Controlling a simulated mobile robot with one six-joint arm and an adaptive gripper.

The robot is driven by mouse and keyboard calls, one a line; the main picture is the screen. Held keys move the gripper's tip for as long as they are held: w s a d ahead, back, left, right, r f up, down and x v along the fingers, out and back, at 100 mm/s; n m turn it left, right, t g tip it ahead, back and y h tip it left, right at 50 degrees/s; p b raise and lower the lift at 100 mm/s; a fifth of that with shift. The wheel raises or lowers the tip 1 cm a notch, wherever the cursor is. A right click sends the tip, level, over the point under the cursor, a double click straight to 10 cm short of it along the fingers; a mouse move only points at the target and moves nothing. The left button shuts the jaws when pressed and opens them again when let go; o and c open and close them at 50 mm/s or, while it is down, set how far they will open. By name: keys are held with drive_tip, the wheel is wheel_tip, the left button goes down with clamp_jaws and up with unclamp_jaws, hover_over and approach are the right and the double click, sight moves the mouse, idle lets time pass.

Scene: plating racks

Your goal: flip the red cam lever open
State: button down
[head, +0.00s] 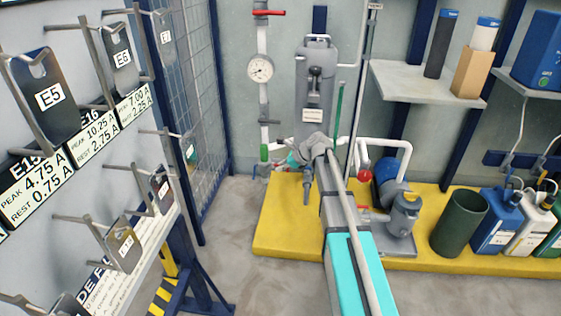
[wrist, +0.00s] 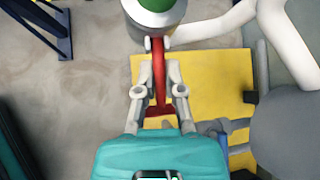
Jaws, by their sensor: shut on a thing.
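The red cam lever (wrist: 158,75) shows in the wrist view. It runs from the side of a grey, green-topped fitting (wrist: 155,12) down between my fingers toward the teal palm. Its wider red end shows near the palm. My gripper (wrist: 159,68) is shut on the lever, one grey finger on each side. In the head view my gripper (head: 277,164) is small and partly hidden by my arm, beside the green-banded foot of the gauge pipe (head: 264,131). The lever cannot be made out clearly there.
A grey filter housing (head: 314,85) stands behind my arm. A yellow platform (head: 270,222) bears a pump (head: 402,222), a dark green bin (head: 459,222) and several jugs. White hoses (wrist: 290,40) pass close right of the fitting.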

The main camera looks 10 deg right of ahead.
drive_tip(key=r+h+p, duration=0.1)
drive_tip(key=p, duration=0.1)
drive_tip(key=g+h+p, duration=0.1)
drive_tip(key=h+p, duration=0.1)
drive_tip(key=shift+w+a+r, duration=0.1)
drive_tip(key=shift+a+r, duration=0.1)
drive_tip(key=shift+r, duration=0.15)
drive_tip(key=shift+a+r+n+g+h+p, duration=0.15)
drive_tip(key=shift+g+h+p, duration=0.2)
drive_tip(key=shift+h+p, duration=0.4)
drive_tip(key=shift+n+g+h+p, duration=0.15)
drive_tip(key=shift+g+h+p, duration=0.25)
drive_tip(key=shift+h, duration=0.65)
drive_tip(key=c, duration=0.7)
unclamp_jaws()
drive_tip(key=shift+f+y, duration=0.2)
drive_tip(key=shift+y, duration=0.1)
